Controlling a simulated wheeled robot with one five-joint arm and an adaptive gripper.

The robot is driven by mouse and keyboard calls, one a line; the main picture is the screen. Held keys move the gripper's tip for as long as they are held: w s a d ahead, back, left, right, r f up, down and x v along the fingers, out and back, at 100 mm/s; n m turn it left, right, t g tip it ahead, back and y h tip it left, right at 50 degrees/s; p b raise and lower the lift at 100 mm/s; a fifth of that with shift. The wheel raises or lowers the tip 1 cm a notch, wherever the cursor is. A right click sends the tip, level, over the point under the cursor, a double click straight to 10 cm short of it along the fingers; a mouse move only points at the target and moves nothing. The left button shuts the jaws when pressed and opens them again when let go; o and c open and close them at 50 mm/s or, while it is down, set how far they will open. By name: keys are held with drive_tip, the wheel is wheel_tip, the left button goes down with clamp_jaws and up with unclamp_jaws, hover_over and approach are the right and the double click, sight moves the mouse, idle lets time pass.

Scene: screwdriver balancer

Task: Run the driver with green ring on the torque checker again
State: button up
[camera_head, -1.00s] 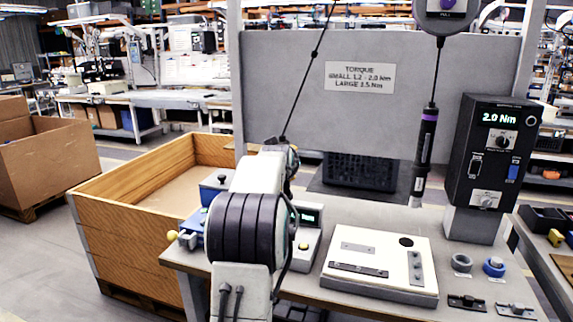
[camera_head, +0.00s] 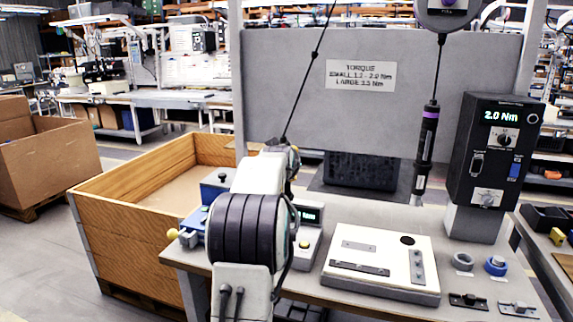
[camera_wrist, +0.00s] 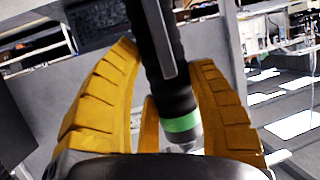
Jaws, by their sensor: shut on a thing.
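The driver with the green ring (camera_wrist: 180,123) stands between the yellow fingers of my gripper (camera_wrist: 165,60) in the wrist view, its dark body running up and slightly left. The fingers are closed around it. In the head view my arm hides the gripper and most of this driver; its cable (camera_head: 315,55) runs down behind my arm. A small grey unit with a lit green display and a yellow button (camera_head: 304,244), apparently the torque checker, stands just right of my arm, partly hidden by it. The driver's lower tip is not clearly seen.
A driver with a purple ring (camera_head: 430,113) hangs at the right. A black box reading 2.0 Nm (camera_head: 493,150) stands beyond it. A white plate fixture (camera_head: 380,248), a grey ring (camera_head: 462,262) and a blue ring part (camera_head: 495,265) occupy the bench. A wooden crate (camera_head: 130,245) is at left.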

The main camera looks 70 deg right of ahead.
drive_tip(key=shift+f+b, duration=0.8)
drive_tip(key=shift+f, duration=0.4)
idle(2.0)
drive_tip(key=shift+r, duration=0.15)
wheel_tip(320, 180, up, 6)
drive_tip(key=p, duration=0.5)
idle(0.4)
